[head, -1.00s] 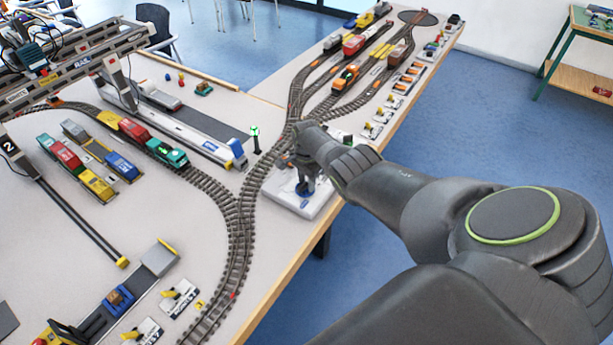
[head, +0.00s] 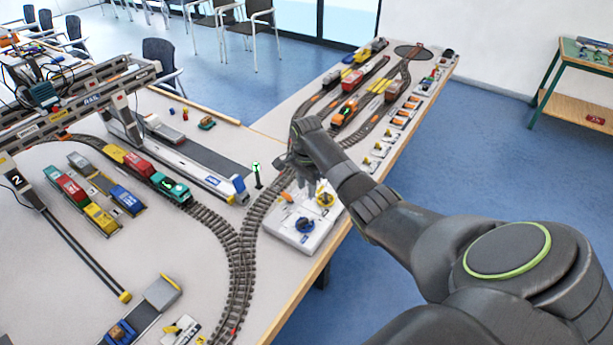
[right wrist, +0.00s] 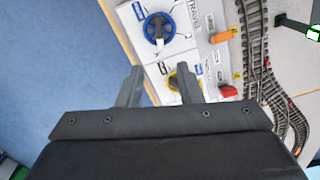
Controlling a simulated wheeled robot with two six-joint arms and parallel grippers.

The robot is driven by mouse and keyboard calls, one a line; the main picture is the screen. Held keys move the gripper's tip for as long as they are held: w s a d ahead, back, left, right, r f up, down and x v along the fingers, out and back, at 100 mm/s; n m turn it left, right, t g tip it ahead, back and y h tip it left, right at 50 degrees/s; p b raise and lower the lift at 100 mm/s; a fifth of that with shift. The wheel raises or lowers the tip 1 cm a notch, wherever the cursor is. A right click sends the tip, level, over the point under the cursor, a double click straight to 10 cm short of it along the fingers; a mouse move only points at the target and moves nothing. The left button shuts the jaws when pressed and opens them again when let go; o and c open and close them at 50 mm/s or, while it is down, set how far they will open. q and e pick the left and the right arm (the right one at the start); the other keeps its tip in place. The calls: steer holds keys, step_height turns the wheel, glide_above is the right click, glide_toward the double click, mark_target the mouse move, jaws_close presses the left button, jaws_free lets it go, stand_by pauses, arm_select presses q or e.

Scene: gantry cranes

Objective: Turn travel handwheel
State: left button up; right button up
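A white control panel (head: 291,238) lies at the table's right edge, carrying a blue handwheel (head: 305,225) and a yellow handwheel (head: 326,199). In the right wrist view the word TRAVEL is printed beside the blue handwheel (right wrist: 158,28), which has a white mark on it. The yellow handwheel (right wrist: 177,80) is partly hidden by a finger there. My right gripper (head: 296,176) is over the far end of the panel, apart from the blue wheel. In the right wrist view its two fingers (right wrist: 158,86) are spread with nothing held between them. My left gripper is out of view.
An orange lever (head: 286,197) stands on the panel. Curved track (head: 240,245) runs close along its left side, and a green signal (head: 257,172) stands near my right gripper. Toy trains and a gantry crane (head: 85,100) fill the left. Open floor lies right of the table.

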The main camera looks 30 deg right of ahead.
steer(key=shift+r, duration=1.7)
steer(key=shift+f, duration=0.1)
